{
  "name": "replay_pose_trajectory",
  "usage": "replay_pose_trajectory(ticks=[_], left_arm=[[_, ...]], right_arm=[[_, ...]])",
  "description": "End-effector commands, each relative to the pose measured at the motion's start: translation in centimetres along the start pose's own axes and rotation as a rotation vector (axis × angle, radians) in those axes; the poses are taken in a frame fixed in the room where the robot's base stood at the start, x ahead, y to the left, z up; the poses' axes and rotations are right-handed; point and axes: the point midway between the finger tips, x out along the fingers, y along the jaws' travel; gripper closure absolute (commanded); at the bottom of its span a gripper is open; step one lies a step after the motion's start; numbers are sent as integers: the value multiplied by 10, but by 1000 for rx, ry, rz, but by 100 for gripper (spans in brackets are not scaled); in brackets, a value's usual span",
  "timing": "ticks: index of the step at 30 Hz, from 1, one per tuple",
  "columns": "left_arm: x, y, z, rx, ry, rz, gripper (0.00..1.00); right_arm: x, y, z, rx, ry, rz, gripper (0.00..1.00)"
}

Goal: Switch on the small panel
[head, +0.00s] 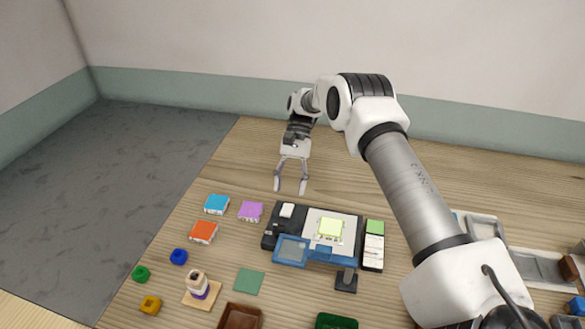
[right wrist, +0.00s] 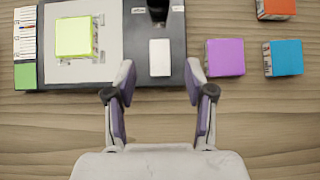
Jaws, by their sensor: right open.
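The small panel is a dark unit with a light grey plate (head: 349,222) in the middle of the table. A white rectangular switch-like piece (head: 287,210) sits at its far left corner. In the right wrist view this white piece (right wrist: 160,57) lies flat on the dark base (right wrist: 115,71), between the lines of my fingers. A lime-green block (head: 330,228) sits on the plate. My right gripper (head: 290,188) is open and empty, pointing down behind the panel's far edge, apart from the white piece. Whether the panel is lit, I cannot tell. My left gripper is not in view.
A blue clear cover (head: 290,251) is at the panel's near side. Blue (head: 216,204), purple (head: 251,211) and orange (head: 204,232) blocks lie to its left. A labelled strip (head: 373,250) stands at its right. Bare wood lies behind the panel.

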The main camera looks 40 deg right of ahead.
Motion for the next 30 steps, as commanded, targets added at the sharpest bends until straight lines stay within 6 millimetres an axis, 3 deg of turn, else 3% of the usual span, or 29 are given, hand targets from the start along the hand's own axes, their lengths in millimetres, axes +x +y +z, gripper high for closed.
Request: replay_pose_trajectory(ticks=[4,9,30], left_arm=[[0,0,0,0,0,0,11],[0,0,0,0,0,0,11],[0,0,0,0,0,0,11]], right_arm=[[-40,0,-2,2,4,-2,46],[-60,0,-2,2,1,-1,46],[-68,0,0,0,-1,0,46]])
